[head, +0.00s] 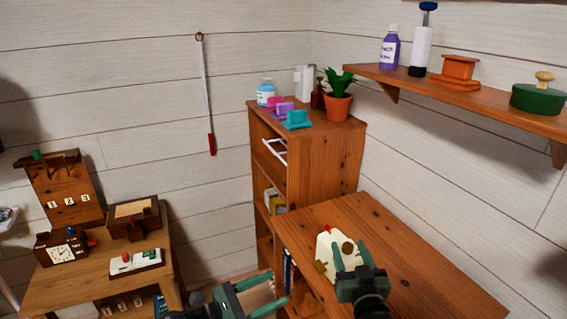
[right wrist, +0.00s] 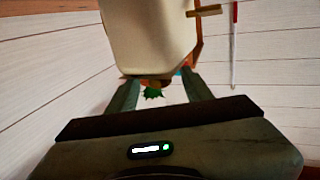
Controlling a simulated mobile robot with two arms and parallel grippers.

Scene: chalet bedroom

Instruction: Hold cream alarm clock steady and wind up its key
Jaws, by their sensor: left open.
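The cream alarm clock (head: 325,246) stands on the wooden desk top, with a red bit on top and brass-coloured parts on its sides. In the right wrist view the cream body (right wrist: 150,35) fills the upper middle, and a brass key-like piece (right wrist: 206,10) sticks out at its right. My right gripper (head: 351,254) is at the clock, its fingers apart and overlapping the body's right part. Whether they press on it cannot be told. My left gripper (head: 270,292) is open and empty, left of the clock and apart from it.
The desk (head: 420,270) is clear right of the clock. A bookcase (head: 325,165) behind bears a potted plant (head: 338,105) and small items. A wall shelf (head: 480,97) hangs at right. A lower table (head: 95,280) with clock-like pieces stands at left.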

